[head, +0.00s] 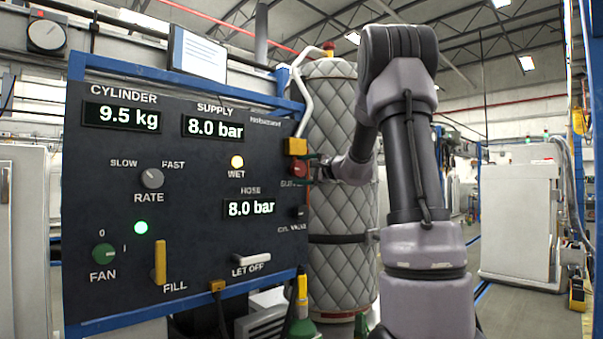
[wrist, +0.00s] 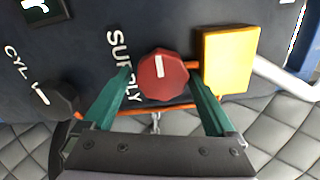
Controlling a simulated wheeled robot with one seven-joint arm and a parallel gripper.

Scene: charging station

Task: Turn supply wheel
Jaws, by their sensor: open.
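The supply wheel (head: 298,169) is a small red knob at the right edge of the dark panel, below a yellow block. In the wrist view the red supply wheel (wrist: 163,76) shows a white mark pointing up in the picture, beside the word SUPPLY. My gripper (wrist: 162,88) is open, with one green finger on each side of the wheel. I cannot tell whether the fingers touch it. In the head view my gripper (head: 313,169) is at the wheel, small and partly hidden by the wheel and panel edge.
A yellow block (wrist: 230,60) with a white pipe sits close to the right finger. A black cylinder valve knob (wrist: 55,99) is at the left. A quilted grey cylinder (head: 340,262) stands behind the panel (head: 190,205). Supply and hose displays read 8.0 bar; the cylinder reads 9.5 kg.

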